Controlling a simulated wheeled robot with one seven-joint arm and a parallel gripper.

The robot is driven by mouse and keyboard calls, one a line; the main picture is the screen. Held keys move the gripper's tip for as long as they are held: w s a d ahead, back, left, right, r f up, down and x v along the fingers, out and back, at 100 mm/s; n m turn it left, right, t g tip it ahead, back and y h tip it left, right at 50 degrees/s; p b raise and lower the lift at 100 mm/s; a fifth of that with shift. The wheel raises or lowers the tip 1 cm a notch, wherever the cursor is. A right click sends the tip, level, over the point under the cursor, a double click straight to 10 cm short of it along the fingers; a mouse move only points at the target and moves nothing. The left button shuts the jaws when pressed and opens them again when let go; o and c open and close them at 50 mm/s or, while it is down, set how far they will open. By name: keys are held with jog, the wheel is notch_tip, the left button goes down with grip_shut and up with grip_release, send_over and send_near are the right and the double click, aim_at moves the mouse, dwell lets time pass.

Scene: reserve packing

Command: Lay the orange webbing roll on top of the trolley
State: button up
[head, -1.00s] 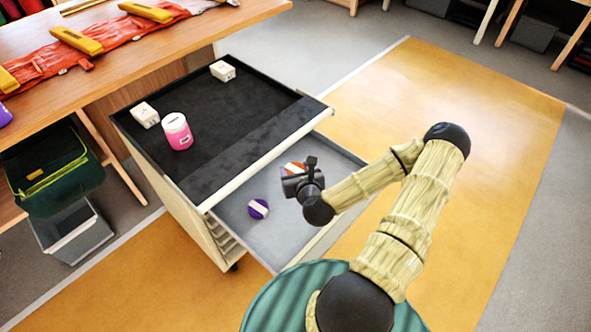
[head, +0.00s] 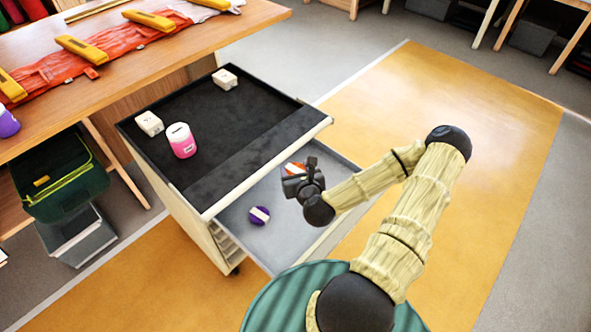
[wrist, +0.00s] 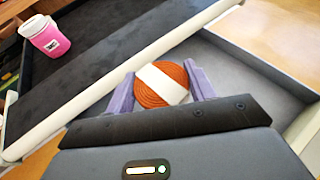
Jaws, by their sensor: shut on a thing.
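The orange webbing roll (wrist: 160,85), a coiled disc with a white band, is held between the two purple fingers of my gripper (wrist: 162,88) in the wrist view. In the head view the roll (head: 295,168) is mostly hidden behind my gripper (head: 303,180), which is over the open drawer (head: 285,222). I cannot tell how high above the drawer floor it is. The trolley (head: 245,150) has a black top with a pale front edge. Its top stands to the left of my gripper.
On the trolley top are a pink jar (head: 181,141) and two small white boxes (head: 149,124) (head: 225,79); the front and middle are clear. A purple roll (head: 259,215) lies in the drawer. A wooden bench (head: 180,50) with an orange tool roll stands behind left.

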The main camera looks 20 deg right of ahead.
notch_tip(320, 180, up, 4)
jog(key=n+y+p, duration=0.2)
send_over(256, 170)
jog(key=shift+a, duration=0.15)
jog(key=shift+f, duration=0.15)
